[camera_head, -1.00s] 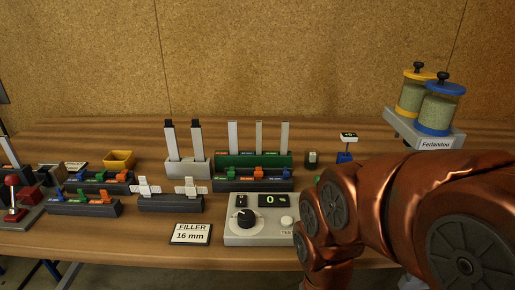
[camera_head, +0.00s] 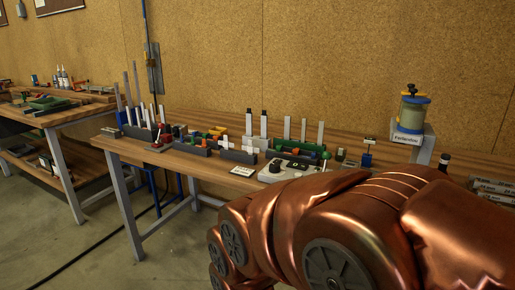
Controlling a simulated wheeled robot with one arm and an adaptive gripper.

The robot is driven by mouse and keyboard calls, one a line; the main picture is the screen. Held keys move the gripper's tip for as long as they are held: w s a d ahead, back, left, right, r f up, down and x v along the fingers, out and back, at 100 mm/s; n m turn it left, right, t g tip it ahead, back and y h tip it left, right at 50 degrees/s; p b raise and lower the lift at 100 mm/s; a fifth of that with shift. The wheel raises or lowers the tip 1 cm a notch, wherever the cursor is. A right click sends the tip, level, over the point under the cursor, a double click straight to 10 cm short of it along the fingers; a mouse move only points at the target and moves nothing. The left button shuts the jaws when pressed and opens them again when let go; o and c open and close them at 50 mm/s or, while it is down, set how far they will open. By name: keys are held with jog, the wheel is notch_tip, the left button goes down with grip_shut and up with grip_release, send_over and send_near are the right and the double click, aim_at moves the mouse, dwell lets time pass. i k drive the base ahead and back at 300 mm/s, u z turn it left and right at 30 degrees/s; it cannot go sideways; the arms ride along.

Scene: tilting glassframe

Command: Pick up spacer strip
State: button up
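My gripper is not in view; only my copper-coloured arm links cross the lower right. No strip is labelled as the spacer strip at this size. Two upright pale strips with black tips (camera_head: 249,122) stand in a light holder mid-bench. Several plain pale strips (camera_head: 303,128) stand upright just right of them in a green holder (camera_head: 300,147). More upright strips, some tall (camera_head: 127,92), stand at the bench's left end. A small white filler card (camera_head: 243,171) lies near the front edge.
Dark racks (camera_head: 192,149) with coloured clips line the front. A blue and yellow jar (camera_head: 412,112) stands at right. A second bench (camera_head: 60,118) stands at left, with open floor between.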

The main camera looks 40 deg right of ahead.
aim_at(304, 121)
jog(key=u, duration=0.75)
jog(key=i, duration=1.1)
jog(key=z, duration=1.4)
jog(key=i, duration=0.7)
jog(key=z, duration=0.75)
